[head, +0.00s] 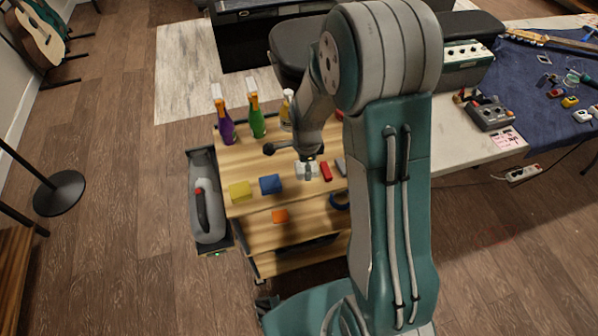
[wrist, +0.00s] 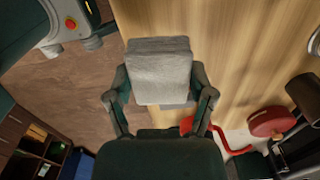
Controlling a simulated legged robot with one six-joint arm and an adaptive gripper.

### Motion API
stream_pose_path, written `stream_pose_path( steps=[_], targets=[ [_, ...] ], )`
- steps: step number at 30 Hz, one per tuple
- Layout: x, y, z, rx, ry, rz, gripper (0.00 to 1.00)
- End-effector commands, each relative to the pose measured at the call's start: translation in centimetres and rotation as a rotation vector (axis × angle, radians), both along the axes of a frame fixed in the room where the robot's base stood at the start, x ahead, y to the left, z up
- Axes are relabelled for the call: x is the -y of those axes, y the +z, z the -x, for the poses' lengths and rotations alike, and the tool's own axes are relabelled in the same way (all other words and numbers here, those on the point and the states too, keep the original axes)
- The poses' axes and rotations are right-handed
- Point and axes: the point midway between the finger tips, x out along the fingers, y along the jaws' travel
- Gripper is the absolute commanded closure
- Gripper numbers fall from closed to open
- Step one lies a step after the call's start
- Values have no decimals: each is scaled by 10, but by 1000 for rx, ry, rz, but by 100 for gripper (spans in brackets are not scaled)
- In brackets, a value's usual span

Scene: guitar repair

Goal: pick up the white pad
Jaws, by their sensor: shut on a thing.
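The white pad (wrist: 158,68) is a pale, blocky piece between the two fingers of my gripper (wrist: 160,98) in the wrist view. The fingers press on its left and right sides, and my gripper is shut on it. In the head view the pad (head: 299,169) shows small and partly covered by my gripper (head: 308,164), over the wooden cart top (head: 250,160). I cannot tell whether the pad touches the cart top or hangs just above it.
A blue block (head: 270,184) and a yellow block (head: 241,190) lie left of the pad, and a red block (head: 326,171) lies right. A purple bottle (head: 225,122) and a green bottle (head: 257,118) stand behind. An orange block (head: 280,216) sits on a lower level.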

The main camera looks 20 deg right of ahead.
Motion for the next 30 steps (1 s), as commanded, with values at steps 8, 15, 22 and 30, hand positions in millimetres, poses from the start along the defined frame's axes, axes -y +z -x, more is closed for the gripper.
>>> stream_pose_path(
  steps=[8,15,22,30],
  targets=[
    [45,51,41,3,-7,0,56],
    [78,71,71,2,-4,0,56],
    [89,77,82,1,0,0,56],
    [89,77,82,0,1,0,43]
  ],
)
